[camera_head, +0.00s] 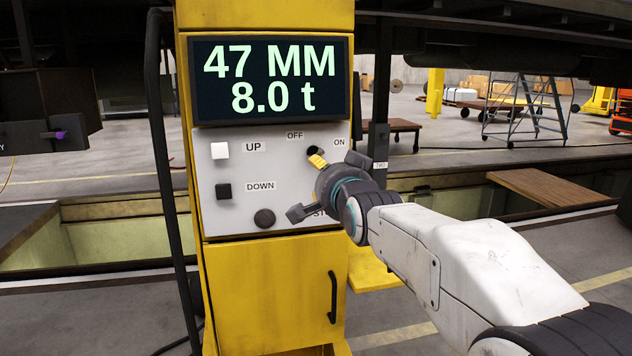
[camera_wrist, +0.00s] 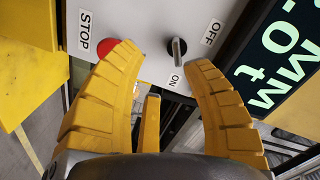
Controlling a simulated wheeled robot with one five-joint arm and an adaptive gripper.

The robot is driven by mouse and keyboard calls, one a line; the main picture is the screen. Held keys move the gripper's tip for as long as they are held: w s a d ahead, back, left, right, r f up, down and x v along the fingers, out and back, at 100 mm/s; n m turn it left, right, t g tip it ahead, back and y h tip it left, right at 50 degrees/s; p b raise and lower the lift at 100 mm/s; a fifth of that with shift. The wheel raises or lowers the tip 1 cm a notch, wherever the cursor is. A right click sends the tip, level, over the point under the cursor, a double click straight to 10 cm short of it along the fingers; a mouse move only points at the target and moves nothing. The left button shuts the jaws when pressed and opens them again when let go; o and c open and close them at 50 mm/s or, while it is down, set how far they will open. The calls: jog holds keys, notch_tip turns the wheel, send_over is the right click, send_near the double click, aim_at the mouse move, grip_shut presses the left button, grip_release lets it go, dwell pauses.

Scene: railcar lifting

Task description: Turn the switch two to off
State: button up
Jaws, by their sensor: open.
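The switch is a black rotary knob on the grey control panel (camera_head: 215,155). In the wrist view the knob (camera_wrist: 178,48) stands between the fingertips, its handle upright in the picture with its lower end toward the ON label (camera_wrist: 175,80). The OFF label (camera_wrist: 212,32) is at its upper right. In the head view the knob (camera_head: 313,151) shows partly behind my gripper (camera_head: 327,186). My gripper is open and empty in front of the panel; its yellow fingers spread around the knob in the wrist view (camera_wrist: 166,55). Contact with the knob cannot be told.
The red STOP button (camera_wrist: 120,50) lies close beside the left finger in the wrist view. The white UP button (camera_head: 220,151), black DOWN button (camera_head: 223,191) and a dark round knob (camera_head: 264,218) share the panel. A display (camera_head: 270,80) reads 47 MM, 8.0 t. A floor pit runs behind.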

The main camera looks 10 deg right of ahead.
jog(key=shift+m+t, duration=0.5)
jog(key=shift+t, duration=0.1)
jog(key=shift+w+d+r+p, duration=0.1)
jog(key=shift+w+r+p, duration=0.1)
jog(key=shift+w, duration=1.35)
jog(key=shift+w+r+p, duration=0.15)
jog(key=shift+w+r, duration=0.05)
jog(key=shift+w, duration=1.3)
jog(key=shift+w+d+r+p, duration=0.1)
jog(key=shift+w+r+p, duration=0.1)
jog(key=shift+w, duration=1.35)
jog(key=shift+c, duration=0.2)
grip_shut()
